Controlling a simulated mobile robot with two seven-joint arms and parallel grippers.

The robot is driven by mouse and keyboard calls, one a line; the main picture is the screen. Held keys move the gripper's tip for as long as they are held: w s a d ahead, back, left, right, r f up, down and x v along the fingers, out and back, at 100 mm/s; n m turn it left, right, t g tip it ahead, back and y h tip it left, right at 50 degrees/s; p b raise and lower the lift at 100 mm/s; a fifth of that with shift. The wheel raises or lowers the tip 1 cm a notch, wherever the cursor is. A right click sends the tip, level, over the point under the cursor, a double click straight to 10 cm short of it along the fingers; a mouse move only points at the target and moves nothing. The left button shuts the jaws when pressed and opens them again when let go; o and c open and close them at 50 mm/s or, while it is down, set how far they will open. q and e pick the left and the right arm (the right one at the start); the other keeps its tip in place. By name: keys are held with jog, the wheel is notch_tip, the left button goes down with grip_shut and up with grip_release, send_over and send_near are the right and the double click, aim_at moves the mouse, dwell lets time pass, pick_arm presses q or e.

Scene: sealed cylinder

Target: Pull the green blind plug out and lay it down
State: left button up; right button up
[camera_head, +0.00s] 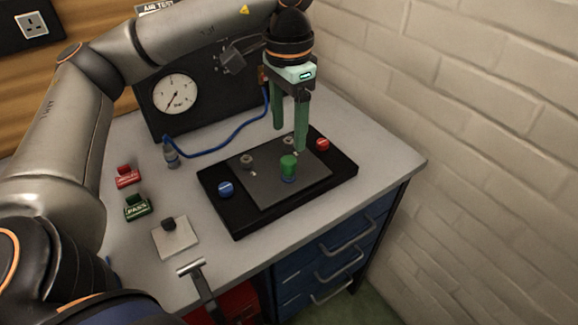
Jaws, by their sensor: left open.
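The green blind plug (288,163) stands upright in the dark grey plate (265,195), toward its right part. My left gripper (288,140) points down with its green fingers apart and nothing between them. Its fingertips are above and behind the plug, and appear apart from it. I cannot tell the exact height gap. My right gripper is not in view.
The plate sits on a black base (240,228) with a blue knob (226,188) and a red knob (322,144). A gauge panel (200,85) with a blue hose stands behind. Red (127,177) and green (137,207) blocks and a light pad (176,238) lie left. The table's right front is clear.

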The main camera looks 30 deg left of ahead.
aim_at(289, 159)
pick_arm(q)
notch_tip(289, 159, down, 8)
jog(key=b, duration=0.5)
jog(key=shift+b, duration=0.3)
jog(key=shift+f, duration=0.2)
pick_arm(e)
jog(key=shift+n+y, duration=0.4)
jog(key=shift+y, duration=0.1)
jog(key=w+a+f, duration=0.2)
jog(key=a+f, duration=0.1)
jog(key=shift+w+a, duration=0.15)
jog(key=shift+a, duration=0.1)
pick_arm(q)
jog(key=shift+b, duration=0.3)
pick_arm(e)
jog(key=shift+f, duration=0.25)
pick_arm(q)
grip_shut()
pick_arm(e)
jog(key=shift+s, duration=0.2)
pick_arm(q)
jog(key=shift+r, duration=0.2)
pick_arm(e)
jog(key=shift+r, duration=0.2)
pick_arm(q)
jog(key=shift+r+p, duration=2.25)
jog(key=shift+r, duration=0.6)
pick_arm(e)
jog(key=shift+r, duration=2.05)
